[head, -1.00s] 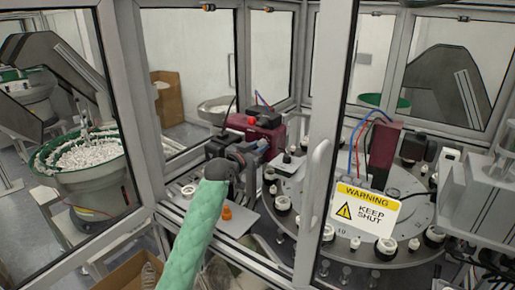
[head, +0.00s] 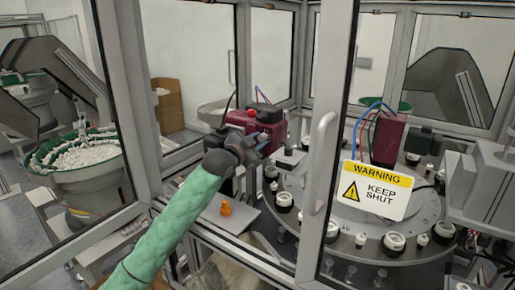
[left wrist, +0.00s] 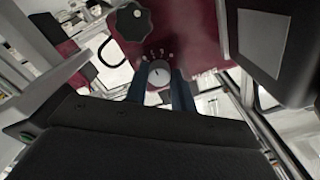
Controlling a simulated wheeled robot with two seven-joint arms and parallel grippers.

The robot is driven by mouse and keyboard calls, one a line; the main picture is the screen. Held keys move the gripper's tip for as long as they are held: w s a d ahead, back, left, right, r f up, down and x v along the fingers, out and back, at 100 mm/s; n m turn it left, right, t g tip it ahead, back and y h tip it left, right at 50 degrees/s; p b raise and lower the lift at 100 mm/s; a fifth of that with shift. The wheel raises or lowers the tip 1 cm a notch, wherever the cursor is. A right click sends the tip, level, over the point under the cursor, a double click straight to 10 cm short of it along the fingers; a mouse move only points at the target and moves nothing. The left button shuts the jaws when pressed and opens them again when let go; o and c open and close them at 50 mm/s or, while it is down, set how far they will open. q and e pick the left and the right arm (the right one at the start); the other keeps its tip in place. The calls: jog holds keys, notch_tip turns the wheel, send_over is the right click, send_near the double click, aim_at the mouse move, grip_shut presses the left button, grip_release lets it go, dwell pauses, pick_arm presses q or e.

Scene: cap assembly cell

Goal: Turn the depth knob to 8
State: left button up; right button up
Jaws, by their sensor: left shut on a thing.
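The depth knob (left wrist: 158,73) is a pale round dial on a maroon unit, with small printed marks around its upper side. In the left wrist view my left gripper (left wrist: 159,84) has its two dark blue fingers on either side of the dial, shut on it. The marks are too small to read surely, and I cannot tell the exact setting. In the head view my left gripper (head: 252,152) reaches to the maroon unit (head: 266,128), and my wrist hides the dial there. My right gripper is in neither view.
A black lobed knob (left wrist: 132,20) is close to the dial. The rotary table (head: 345,215) with several cap holders lies to the right. A door frame with a handle (head: 318,160) and a warning sign (head: 378,190) stand in front. An orange piece (head: 226,208) sits below my arm.

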pick_arm(q)
jog(key=m+b, duration=0.1)
jog(key=m, duration=0.1)
jog(key=shift+m, duration=0.4)
jog(key=shift+m+b, duration=0.55)
jog(key=shift+m, duration=0.75)
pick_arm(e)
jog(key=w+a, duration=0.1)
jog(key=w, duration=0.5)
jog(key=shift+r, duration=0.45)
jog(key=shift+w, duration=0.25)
pick_arm(q)
jog(key=o, duration=1)
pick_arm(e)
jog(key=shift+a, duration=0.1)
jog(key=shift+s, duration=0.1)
